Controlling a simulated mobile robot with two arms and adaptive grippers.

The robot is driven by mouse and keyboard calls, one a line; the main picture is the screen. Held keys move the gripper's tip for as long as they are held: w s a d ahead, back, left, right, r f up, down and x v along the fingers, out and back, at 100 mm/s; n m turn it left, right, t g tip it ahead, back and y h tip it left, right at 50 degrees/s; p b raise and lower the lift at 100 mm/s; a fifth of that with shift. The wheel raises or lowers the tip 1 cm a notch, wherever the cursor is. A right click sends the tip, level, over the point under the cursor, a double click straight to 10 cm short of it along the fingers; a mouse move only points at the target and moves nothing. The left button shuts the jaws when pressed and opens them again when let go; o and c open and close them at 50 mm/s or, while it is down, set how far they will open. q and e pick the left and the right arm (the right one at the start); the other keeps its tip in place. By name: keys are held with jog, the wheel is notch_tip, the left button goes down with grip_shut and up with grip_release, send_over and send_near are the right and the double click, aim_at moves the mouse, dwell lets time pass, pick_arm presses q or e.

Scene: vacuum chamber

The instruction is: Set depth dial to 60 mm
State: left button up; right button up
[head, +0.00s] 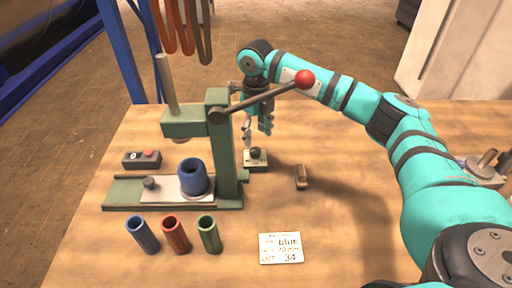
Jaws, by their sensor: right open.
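A small box with a dark knob (256,155), which looks like the depth dial, sits on the table just right of the green press column. Its scale cannot be read from here. My right gripper (257,132) hangs above the knob with fingers pointing down, open and empty, apart from the knob as far as I can tell. The press lever with its red ball (304,79) crosses in front of my right arm. A white card (281,248) lies at the front; it reads "blue", what looks like "70 mm", and "LOT 34". My left gripper is not in view.
The green press (222,150) stands at left, with a blue cylinder (193,176) on its base plate. Blue, red (175,235) and green tubes stand in front. A switch box (142,159) sits left, a small brush-like block (301,177) right of the dial. Table right of the card is clear.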

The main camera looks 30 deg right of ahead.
aim_at(256, 150)
notch_tip(256, 150, down, 7)
jog(key=shift+r+p, duration=0.1)
jog(key=shift+p, duration=0.3)
grip_shut()
